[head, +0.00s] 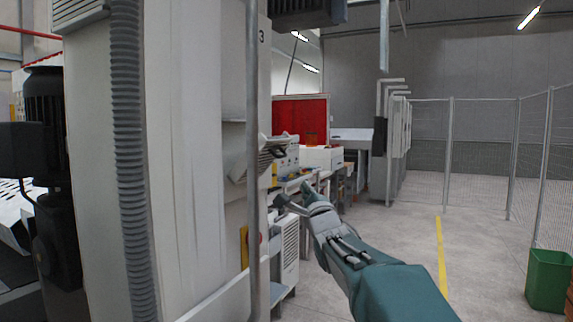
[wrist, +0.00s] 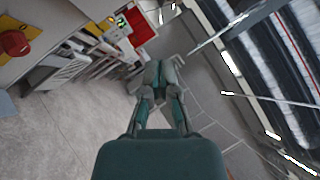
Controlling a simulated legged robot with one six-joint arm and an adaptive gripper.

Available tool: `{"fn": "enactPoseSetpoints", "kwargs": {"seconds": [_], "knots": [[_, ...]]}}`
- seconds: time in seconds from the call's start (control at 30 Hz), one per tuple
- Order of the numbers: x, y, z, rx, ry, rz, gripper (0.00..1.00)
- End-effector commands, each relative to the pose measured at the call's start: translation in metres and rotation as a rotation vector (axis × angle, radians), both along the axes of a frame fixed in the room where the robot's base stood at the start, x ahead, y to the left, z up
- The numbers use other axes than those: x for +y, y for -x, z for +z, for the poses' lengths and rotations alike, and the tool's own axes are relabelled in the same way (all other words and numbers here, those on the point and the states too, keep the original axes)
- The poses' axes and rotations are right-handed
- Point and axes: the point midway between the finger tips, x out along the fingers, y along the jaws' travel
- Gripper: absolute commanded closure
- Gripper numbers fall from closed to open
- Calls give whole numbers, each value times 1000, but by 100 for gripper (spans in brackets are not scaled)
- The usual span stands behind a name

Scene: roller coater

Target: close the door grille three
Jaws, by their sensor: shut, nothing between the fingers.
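A tall pale cabinet (head: 190,120) stands close on the left in the head view, and the number 3 (head: 261,36) is marked on its narrow side. A white slatted panel (head: 290,240) stands low beyond it; a slatted panel also shows in the wrist view (wrist: 62,68). I cannot tell for sure which part is door grille three. A grey upright pole (head: 253,150) stands in front of the cabinet. My gripper (head: 293,200) is shut and empty, right of the pole and in front of the machine benches. It also shows in the wrist view (wrist: 160,75).
A red emergency button (wrist: 14,43) is on a panel at the wrist view's upper left. A ribbed hose (head: 128,160) runs down the cabinet. Mesh fencing (head: 480,150) stands at the right, with a green bin (head: 547,280). The floor between is clear, with a yellow line (head: 441,255).

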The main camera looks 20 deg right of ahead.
Motion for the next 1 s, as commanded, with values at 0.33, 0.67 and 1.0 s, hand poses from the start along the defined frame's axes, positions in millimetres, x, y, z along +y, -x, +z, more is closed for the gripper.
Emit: {"fn": "enactPoseSetpoints", "kwargs": {"seconds": [0.33,0.67,1.0], "knots": [[-15,-49,17,3,-2,-1,100],[-5,-87,38,2,-1,1,100],[3,-100,48,3,-2,-3,100]]}}
